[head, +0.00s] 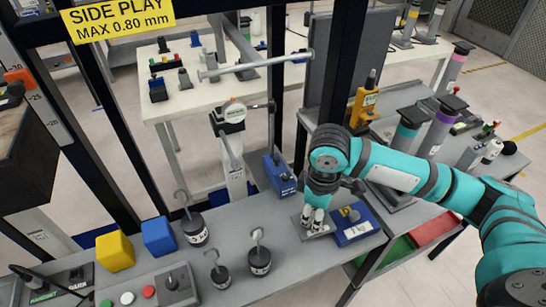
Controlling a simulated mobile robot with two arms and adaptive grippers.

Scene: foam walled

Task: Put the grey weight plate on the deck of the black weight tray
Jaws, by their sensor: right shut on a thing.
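My right gripper (316,226) comes in from the right and points down at the bench. Its pale fingertips are close together on a small flat grey piece (320,235), which looks like the grey weight plate and is partly hidden by the fingers. I cannot tell whether the piece touches the bench. Just to its right is a blue block (362,238) with a white "2 kg" label. I cannot pick out the black weight tray with certainty. My left gripper is not in view.
Several black hooked weights (259,262) stand to the left on the grey bench (300,272). Yellow (114,252) and blue (158,237) cubes and a button box (175,285) are farther left. A dial gauge stand (230,150) and black frame posts rise behind.

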